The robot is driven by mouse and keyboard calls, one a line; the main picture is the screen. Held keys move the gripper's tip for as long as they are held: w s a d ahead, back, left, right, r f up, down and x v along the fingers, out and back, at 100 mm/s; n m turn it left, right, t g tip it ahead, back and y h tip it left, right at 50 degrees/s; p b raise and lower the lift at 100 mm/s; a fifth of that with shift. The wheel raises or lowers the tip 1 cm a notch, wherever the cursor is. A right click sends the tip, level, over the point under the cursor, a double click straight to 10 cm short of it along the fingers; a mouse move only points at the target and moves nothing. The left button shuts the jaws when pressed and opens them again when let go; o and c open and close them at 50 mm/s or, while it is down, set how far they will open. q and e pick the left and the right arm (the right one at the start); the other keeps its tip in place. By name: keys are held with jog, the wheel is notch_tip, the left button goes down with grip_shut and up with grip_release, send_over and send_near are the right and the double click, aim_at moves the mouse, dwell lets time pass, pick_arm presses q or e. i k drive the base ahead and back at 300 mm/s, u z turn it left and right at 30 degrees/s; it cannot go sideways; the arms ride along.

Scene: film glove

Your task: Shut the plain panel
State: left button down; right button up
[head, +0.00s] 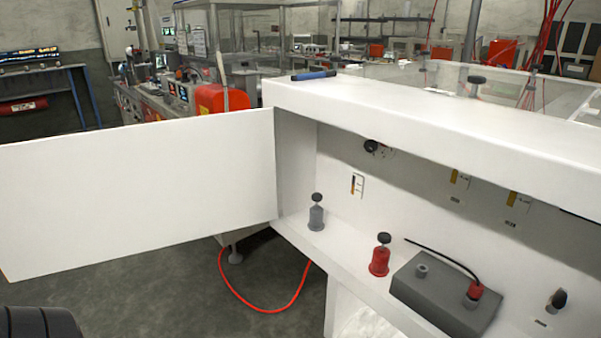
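The plain panel (140,188) is a flat white door with no visible handle or marking. It stands wide open, swung out to the left from the left end of a white cabinet (420,118). Its right edge meets the cabinet near the front left corner, and its left end reaches the picture's left edge. The cabinet's inside is exposed to the right of the panel. A dark ribbed rounded part, probably mine, shows at the bottom left corner below the panel. Neither gripper's fingers are in view.
A blue-black tool (313,75) lies on top. A red cable (262,308) loops over the floor below the panel.

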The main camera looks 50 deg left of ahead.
aim_at(70, 201)
jog(key=k, duration=1)
jog(key=u, duration=3.25)
jog(key=i, duration=4.6)
jog(key=z, duration=4.5)
jog(key=i, duration=0.85)
jog(key=u, duration=0.1)
